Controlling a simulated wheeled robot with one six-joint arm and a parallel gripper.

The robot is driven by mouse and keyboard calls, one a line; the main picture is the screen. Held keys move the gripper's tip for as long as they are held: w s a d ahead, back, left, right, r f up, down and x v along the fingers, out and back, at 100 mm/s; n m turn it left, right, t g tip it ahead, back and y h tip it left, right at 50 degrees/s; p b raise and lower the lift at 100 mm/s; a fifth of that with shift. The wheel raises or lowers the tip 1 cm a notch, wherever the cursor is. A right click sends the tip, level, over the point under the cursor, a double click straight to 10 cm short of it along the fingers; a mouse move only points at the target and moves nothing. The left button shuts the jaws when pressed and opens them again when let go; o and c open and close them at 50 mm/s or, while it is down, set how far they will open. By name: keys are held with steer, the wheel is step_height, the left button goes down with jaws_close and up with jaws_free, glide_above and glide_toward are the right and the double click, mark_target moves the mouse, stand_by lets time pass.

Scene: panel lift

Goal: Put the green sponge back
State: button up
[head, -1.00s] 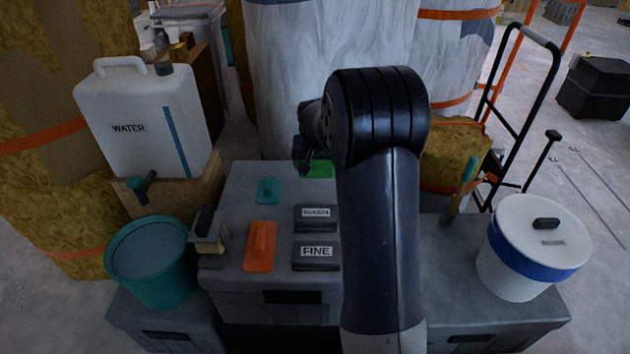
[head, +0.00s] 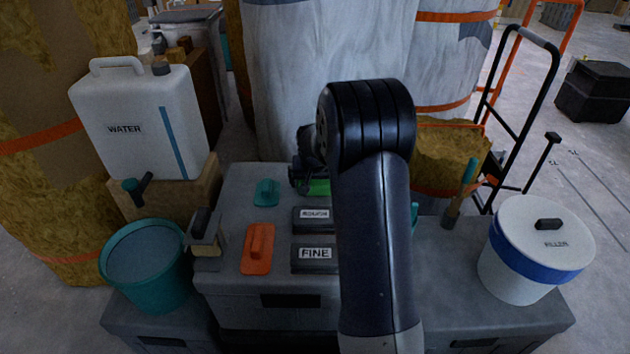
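The bright green sponge (head: 319,187) shows as a small patch near the back of the grey case top (head: 232,210). My gripper (head: 303,186) is low at the sponge's left and far side and overlaps it in the picture. The gripper is dark and small, partly behind my own arm. I cannot tell whether its fingers are open or shut, or whether they touch the sponge. My arm hides the sponge's right side and the right part of the case top.
A teal float (head: 266,192), an orange float (head: 257,249) and labelled dark blocks, one marked FINE (head: 315,254), lie on the case. A teal water bucket (head: 147,267) and water canister (head: 140,120) stand left. A white lidded bucket (head: 535,250) stands right.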

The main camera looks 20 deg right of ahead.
steer(key=shift+r, duration=0.35)
steer(key=p+v, duration=0.3)
steer(key=v, duration=0.8)
steer(key=shift+s+r, duration=0.25)
steer(key=b+x, duration=0.3)
steer(key=x, duration=0.9)
steer(key=shift+w+a+f, duration=0.1)
steer(key=shift+w+f, duration=0.05)
steer(key=shift+f, duration=0.2)
step_height(320, 180, up, 3)
steer(key=shift+r+p, duration=0.1)
steer(key=shift+p, duration=0.45)
steer(key=shift+r, duration=0.7)
